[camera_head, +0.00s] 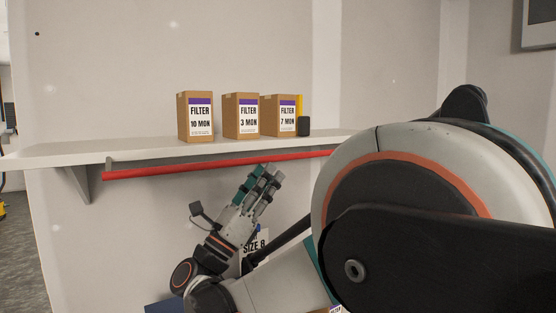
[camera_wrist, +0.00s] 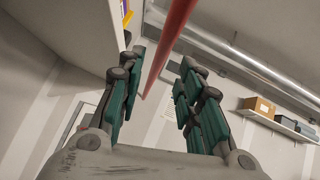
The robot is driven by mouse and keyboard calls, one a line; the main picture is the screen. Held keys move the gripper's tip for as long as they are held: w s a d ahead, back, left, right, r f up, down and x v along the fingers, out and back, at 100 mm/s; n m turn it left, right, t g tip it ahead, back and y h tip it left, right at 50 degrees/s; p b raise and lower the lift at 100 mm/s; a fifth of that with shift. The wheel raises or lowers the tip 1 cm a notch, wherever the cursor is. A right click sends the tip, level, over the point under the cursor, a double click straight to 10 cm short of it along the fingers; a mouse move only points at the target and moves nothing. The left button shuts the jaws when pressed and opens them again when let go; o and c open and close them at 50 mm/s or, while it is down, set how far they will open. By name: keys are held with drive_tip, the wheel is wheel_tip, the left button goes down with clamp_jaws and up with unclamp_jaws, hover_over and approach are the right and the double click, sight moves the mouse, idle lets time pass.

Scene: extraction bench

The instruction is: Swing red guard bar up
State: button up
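The red guard bar (camera_head: 190,168) runs lengthwise along the front underside of the shelf in the head view, its right part hidden behind my arm. My gripper (camera_head: 266,172) points up just below the bar, fingertips close under it. In the wrist view, my gripper (camera_wrist: 160,70) has its two fingers spread apart with nothing held. The red bar (camera_wrist: 168,45) shows between the fingers there, nearer the left one. I cannot tell whether either finger touches it.
The white shelf (camera_head: 60,156) carries three filter boxes, 10 MON (camera_head: 196,117), 3 MON (camera_head: 241,116) and 7 MON (camera_head: 280,116), with a black and yellow item (camera_head: 303,124) beside them.

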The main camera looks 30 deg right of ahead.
sight(278, 158)
drive_tip(key=x, duration=0.6)
drive_tip(key=shift+r, duration=0.1)
clamp_jaws()
